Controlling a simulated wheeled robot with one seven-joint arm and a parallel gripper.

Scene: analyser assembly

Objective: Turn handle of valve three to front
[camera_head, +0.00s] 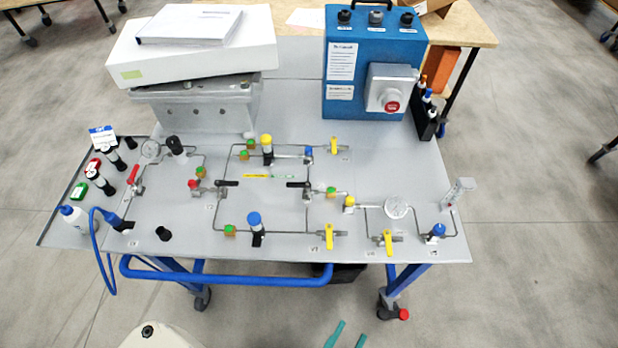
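The grey panel table (290,105) carries thin pipework with several hand valves. One valve has a red handle (133,174) at the left. Two have black handles, one left of centre (228,183) and one at the centre (298,185); both handles lie roughly sideways. Yellow-handled valves sit at the upper right (334,145), the front middle (329,237) and the front right (388,241). Their labels are too small to read, so I cannot tell which is valve three. My gripper (348,336) shows two teal fingers apart at the bottom edge, in front of the table and touching nothing.
A blue control box (370,50) with a red button stands at the back right. A white box (190,60) rests at the back left. A blue rail (230,281) runs along the table's front. Gauges and coloured knobs rise among the pipes. Floor at the right is clear.

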